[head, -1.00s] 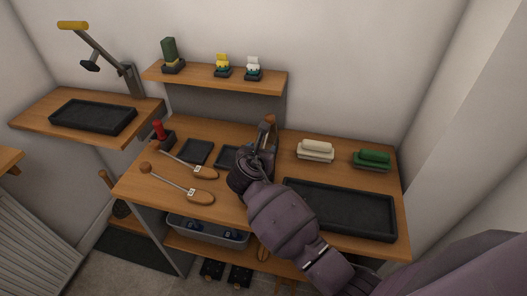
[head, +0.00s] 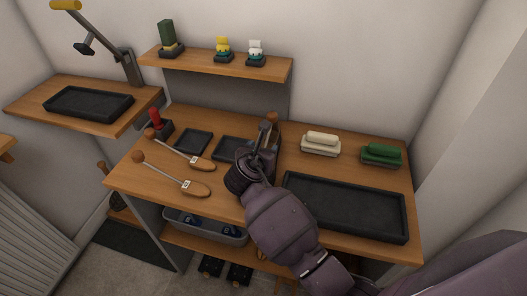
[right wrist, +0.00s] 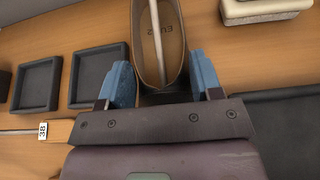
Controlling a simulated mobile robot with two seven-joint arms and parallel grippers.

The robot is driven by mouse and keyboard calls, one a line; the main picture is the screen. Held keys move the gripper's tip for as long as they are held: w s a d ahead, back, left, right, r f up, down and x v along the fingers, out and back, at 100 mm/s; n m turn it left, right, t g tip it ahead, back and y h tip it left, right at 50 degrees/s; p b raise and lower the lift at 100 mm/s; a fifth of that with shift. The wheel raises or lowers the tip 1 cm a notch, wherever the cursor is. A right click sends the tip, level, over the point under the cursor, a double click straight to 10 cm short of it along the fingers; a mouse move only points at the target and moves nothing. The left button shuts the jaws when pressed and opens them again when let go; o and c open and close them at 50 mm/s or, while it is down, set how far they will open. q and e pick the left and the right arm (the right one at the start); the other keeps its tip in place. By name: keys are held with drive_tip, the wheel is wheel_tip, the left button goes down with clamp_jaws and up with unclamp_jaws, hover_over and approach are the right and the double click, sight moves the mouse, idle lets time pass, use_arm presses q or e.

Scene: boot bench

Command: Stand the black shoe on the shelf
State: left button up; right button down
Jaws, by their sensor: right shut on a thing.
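My right gripper (head: 264,150) is over the middle of the wooden bench top, mostly hidden in the head view by its own wrist. In the right wrist view my right gripper (right wrist: 164,82) has its blue fingers on either side of the dark end of a shoe (right wrist: 166,94). The shoe shows a tan insole with print and a pale rod lying along its opening. In the head view only a dark and brown part of the shoe (head: 271,128) shows past the gripper. I cannot tell whether it touches the bench. A wooden wall shelf (head: 190,61) is behind the bench. My left gripper is out of view.
A large black tray (head: 345,232) is right of my arm. White (head: 321,144) and green (head: 381,154) brushes lie behind it. Two small black trays and two wooden-handled tools (head: 172,178) lie left. Three small items stand on the wall shelf, with bare gaps between them. A bin (head: 205,229) sits below.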

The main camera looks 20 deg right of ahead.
drive_tip(key=shift+a+r, duration=0.1)
drive_tip(key=shift+c, duration=1.4)
unclamp_jaws()
